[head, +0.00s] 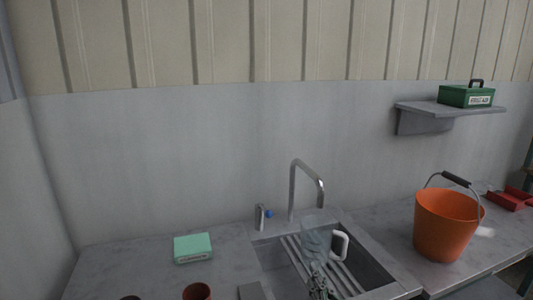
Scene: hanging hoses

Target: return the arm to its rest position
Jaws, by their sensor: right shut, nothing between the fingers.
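My right gripper (319,272) shows at the bottom of the head view, in front of the sink (375,268). It is small in the picture, and its fingers are shut with nothing between them. A pale translucent vessel (313,236) shows just above the fingertips, over the sink's slatted rack. I cannot tell whether the fingers touch it. A white handle-like piece (341,244) stands at its right. My left gripper is not in view.
A tall metal tap (293,190) rises behind the sink. A mint-green box (193,248) and brown cups (197,292) stand on the left counter. An orange bucket (447,225) stands on the right counter. A wall shelf (425,108) holds a green first-aid box (466,96).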

